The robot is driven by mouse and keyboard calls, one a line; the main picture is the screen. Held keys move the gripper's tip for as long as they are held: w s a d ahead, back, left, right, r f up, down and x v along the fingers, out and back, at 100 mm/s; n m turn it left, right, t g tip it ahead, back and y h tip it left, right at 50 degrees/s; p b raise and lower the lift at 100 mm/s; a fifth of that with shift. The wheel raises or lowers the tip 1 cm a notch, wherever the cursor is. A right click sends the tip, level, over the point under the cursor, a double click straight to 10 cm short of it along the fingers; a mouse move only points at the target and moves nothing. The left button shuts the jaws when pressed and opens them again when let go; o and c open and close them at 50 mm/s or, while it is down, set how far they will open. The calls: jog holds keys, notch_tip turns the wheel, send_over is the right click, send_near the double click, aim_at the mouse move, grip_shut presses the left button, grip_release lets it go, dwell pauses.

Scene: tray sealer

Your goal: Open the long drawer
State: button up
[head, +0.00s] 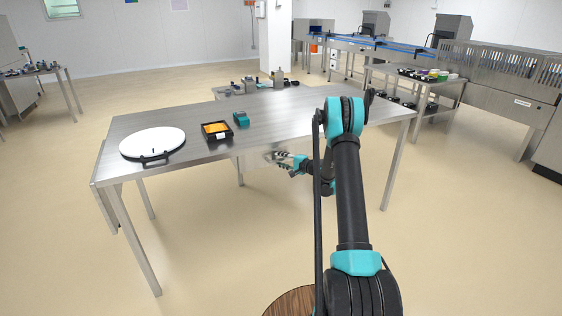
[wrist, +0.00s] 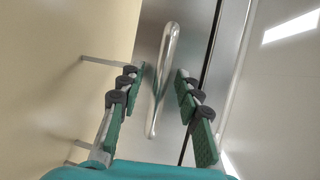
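The long drawer (head: 258,161) is a metal front under the steel table's near edge in the head view, partly covered by my gripper. Its front (wrist: 187,50) also shows in the wrist view, with a shiny bar handle (wrist: 166,70) that appears nearly upright and slightly tilted there. My gripper (head: 281,157) is at the drawer front, below the tabletop. In the wrist view my gripper (wrist: 157,78) is open, with a green-padded finger on each side of the handle. There is a gap between each finger and the bar. I cannot tell exactly how deep the handle sits between the fingers.
The steel table (head: 285,125) holds a white round disc (head: 152,142), a black tray with orange contents (head: 216,130) and a teal item (head: 241,118). Shelves and machines stand at the back right. The floor in front of the table is clear.

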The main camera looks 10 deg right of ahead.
grip_shut()
jog(key=shift+s, duration=0.15)
dwell(0.4)
